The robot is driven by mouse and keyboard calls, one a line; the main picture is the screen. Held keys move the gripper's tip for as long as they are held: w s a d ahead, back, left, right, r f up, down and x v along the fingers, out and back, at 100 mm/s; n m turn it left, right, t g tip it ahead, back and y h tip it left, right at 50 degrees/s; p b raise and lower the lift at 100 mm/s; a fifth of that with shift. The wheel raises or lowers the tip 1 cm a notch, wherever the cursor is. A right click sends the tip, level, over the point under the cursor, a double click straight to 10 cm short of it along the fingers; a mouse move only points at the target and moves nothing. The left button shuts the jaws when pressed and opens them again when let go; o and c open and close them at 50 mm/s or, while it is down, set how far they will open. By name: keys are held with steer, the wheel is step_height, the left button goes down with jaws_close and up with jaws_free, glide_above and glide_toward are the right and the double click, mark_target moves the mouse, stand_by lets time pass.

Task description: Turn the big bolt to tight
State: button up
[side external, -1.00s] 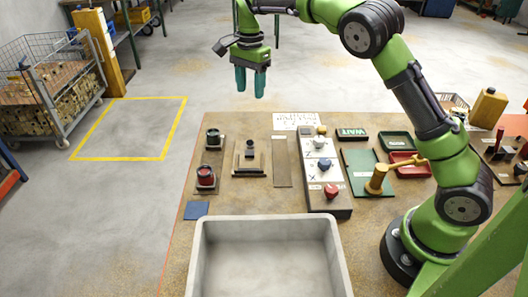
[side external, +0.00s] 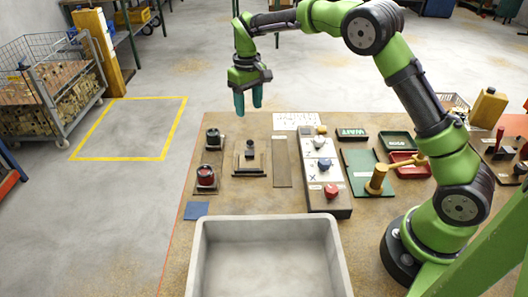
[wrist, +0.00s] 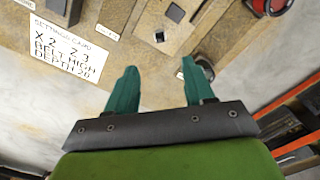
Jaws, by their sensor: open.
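My gripper (side external: 248,113) is open and empty, above the far edge of the bench, with its fingers pointing down. In the wrist view its two teal fingers (wrist: 160,68) stand apart with nothing between them. I cannot tell for sure which part is the big bolt. A dark upright piece (side external: 249,147) stands in a small fixture (side external: 249,171) in front of the gripper. The gripper touches none of these.
A control box with coloured knobs (side external: 331,191) stands right of a bare strip (side external: 282,162). A settings card (wrist: 65,47) lies at the far edge. A large grey bin (side external: 270,222) is in front. Green and red trays (side external: 408,172) and a mallet-like tool (side external: 377,178) are right.

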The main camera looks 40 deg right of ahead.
mark_target(250, 142)
step_height(250, 142, down, 12)
steer(key=shift+r, duration=0.15)
steer(key=shift+c, duration=0.3)
